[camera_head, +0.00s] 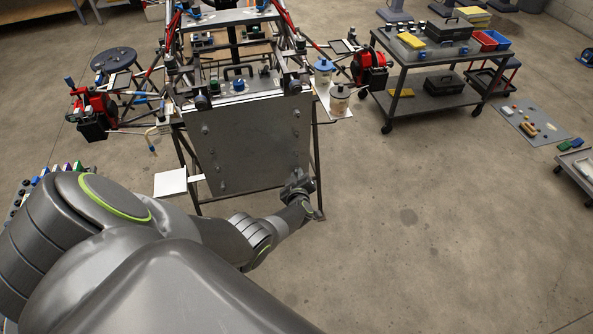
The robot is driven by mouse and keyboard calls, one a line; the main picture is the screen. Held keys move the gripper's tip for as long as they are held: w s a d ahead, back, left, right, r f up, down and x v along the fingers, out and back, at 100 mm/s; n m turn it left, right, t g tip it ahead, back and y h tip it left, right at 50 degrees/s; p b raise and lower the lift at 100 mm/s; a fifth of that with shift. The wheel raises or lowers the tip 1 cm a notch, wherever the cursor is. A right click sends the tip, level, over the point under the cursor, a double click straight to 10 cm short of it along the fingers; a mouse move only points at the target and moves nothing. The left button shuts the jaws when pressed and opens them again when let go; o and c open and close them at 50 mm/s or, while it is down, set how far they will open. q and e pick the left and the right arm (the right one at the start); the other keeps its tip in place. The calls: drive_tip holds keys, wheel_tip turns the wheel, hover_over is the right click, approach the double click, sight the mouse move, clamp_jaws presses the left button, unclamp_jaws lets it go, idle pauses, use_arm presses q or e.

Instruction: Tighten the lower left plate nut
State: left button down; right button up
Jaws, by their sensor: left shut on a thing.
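A grey square plate (250,145) stands nearly upright on the front of the tube chassis (233,45). Small nuts show on its face, among them one near its lower left corner in the picture (222,185). My left arm reaches in from the left. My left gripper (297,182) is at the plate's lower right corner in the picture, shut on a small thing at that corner. The gripper hides this thing, which seems to be a plate nut. My right gripper is not in view.
A white panel (171,182) juts out left of the plate's lower edge. Red units (371,66) stand on both sides of the chassis. A cart (432,99) with boxes and trays stands at the back right. The floor on the right is mostly clear.

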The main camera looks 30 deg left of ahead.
use_arm(q)
drive_tip(key=shift+d+f+m+g, duration=0.15)
drive_tip(key=shift+m+g, duration=0.15)
drive_tip(key=shift+m, duration=0.2)
drive_tip(key=shift+s+p, duration=0.1)
drive_tip(key=shift+p, duration=0.2)
drive_tip(key=c, duration=1.4)
unclamp_jaws()
drive_tip(key=shift+o, duration=0.2)
drive_tip(key=p+v, duration=1)
drive_tip(key=v, duration=0.7)
drive_tip(key=shift+d, duration=0.35)
